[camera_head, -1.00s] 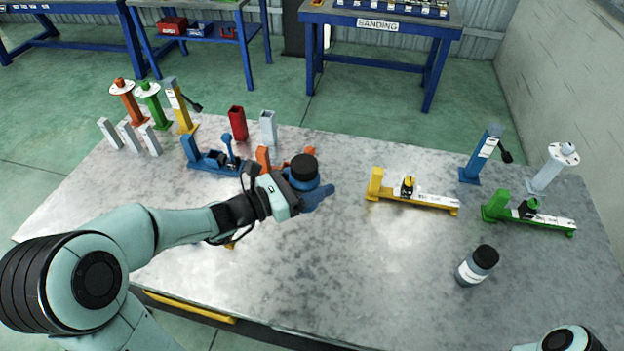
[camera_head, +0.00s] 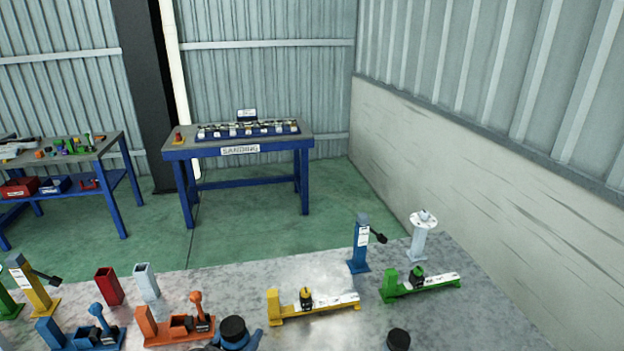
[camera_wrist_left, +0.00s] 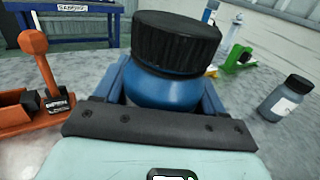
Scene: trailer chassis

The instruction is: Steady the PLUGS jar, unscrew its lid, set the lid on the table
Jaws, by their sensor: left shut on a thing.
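A blue jar with a ridged black lid (camera_wrist_left: 175,45) is between the fingers of my left gripper (camera_wrist_left: 172,90), which is shut on the jar's body in the left wrist view. The lid is on. In the head view the black lid (camera_head: 233,331) shows at the bottom edge, with a blue fingertip (camera_head: 256,340) beside it. A second jar with a black lid (camera_head: 398,340) stands to the right on the table (camera_head: 320,335); it also shows upright in the left wrist view (camera_wrist_left: 288,98). No label is readable on either jar. My right gripper is out of view.
An orange fixture (camera_head: 175,330) stands close left of the held jar. Yellow (camera_head: 318,306) and green (camera_head: 420,287) fixtures lie behind to the right. Blue (camera_head: 360,245) and white (camera_head: 420,235) posts stand farther back. Bare table lies between the two jars.

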